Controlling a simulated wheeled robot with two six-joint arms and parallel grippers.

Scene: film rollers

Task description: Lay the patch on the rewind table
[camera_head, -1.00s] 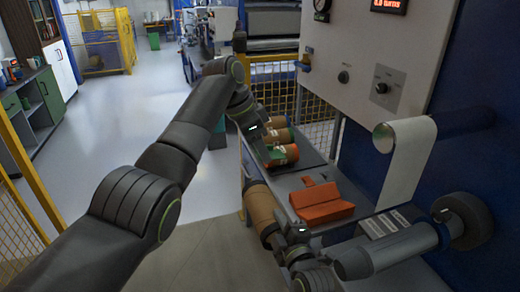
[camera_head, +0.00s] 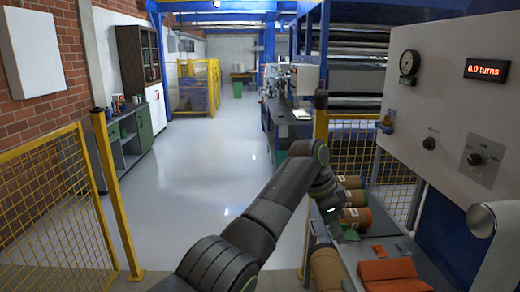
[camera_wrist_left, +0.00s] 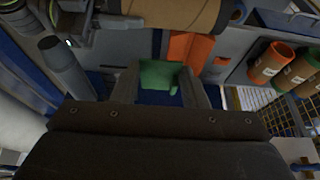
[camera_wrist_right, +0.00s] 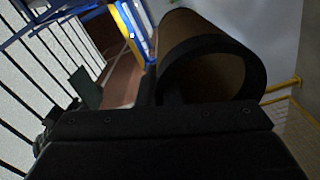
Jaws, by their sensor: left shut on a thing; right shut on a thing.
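A green patch (camera_wrist_left: 160,75) is between the fingers of my left gripper (camera_wrist_left: 160,92), which is shut on it. In the head view my left gripper (camera_head: 330,212) is above the near part of the grey table (camera_head: 350,254), with green (camera_head: 351,233) showing beside it. My right gripper (camera_wrist_right: 200,100) is shut on a brown roll (camera_wrist_right: 192,38) with a black end rim. That roll shows at the bottom of the head view (camera_head: 326,268) and across the top of the left wrist view (camera_wrist_left: 175,12). Most of my right gripper is hidden in the head view.
An orange block (camera_head: 392,273) and small orange pieces lie on the table. Several brown rolls with coloured ends (camera_head: 357,219) lie behind. A white panel (camera_head: 445,110) with a gauge, a knob and a "0.0 turns" display stands right. Yellow mesh fences (camera_head: 55,200) border the open floor.

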